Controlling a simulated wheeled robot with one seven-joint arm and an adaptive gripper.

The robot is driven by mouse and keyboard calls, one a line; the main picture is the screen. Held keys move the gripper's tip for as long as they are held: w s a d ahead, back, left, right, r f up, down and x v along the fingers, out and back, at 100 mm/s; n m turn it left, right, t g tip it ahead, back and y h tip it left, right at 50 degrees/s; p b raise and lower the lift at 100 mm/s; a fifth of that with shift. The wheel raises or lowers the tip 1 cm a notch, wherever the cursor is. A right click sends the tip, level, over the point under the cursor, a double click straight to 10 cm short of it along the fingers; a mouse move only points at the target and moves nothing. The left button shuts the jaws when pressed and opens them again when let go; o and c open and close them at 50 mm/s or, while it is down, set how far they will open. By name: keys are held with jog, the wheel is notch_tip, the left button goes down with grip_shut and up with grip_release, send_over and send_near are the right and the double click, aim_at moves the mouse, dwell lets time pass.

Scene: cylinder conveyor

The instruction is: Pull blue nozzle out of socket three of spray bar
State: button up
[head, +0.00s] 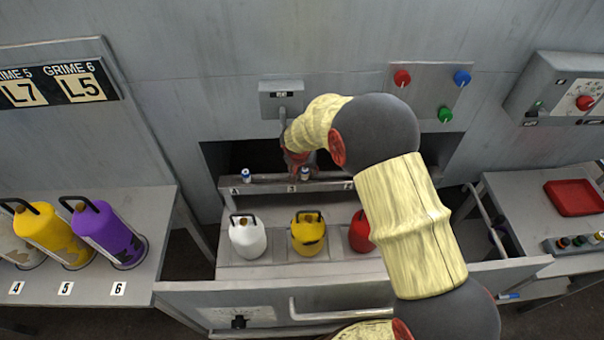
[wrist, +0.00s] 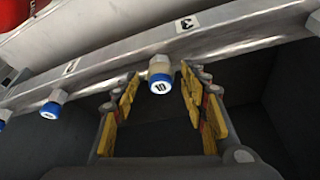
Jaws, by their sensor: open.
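The spray bar (head: 265,187) runs across the machine opening, and it crosses the wrist view diagonally (wrist: 110,75). The blue nozzle (wrist: 160,86) sits in the socket by the label 3 (wrist: 187,23); its blue-rimmed face points toward the wrist camera. It also shows small in the head view (head: 305,175). My gripper (wrist: 162,86) is open, with yellow-padded fingers on either side of this nozzle. Gaps show between fingers and nozzle, and I cannot tell any contact. In the head view my gripper (head: 299,162) is at the bar, partly hidden by my arm.
Another blue nozzle (wrist: 52,106) sits further left on the bar. White (head: 248,236), yellow (head: 308,233) and red (head: 361,233) canisters stand below the bar. A control panel (head: 430,88) with red, blue and green knobs is on the wall. Dark space lies behind the bar.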

jog(key=shift+w+f, duration=0.3)
jog(key=shift+f, duration=0.15)
jog(key=c, duration=0.3)
jog(key=c, duration=0.8)
grip_shut()
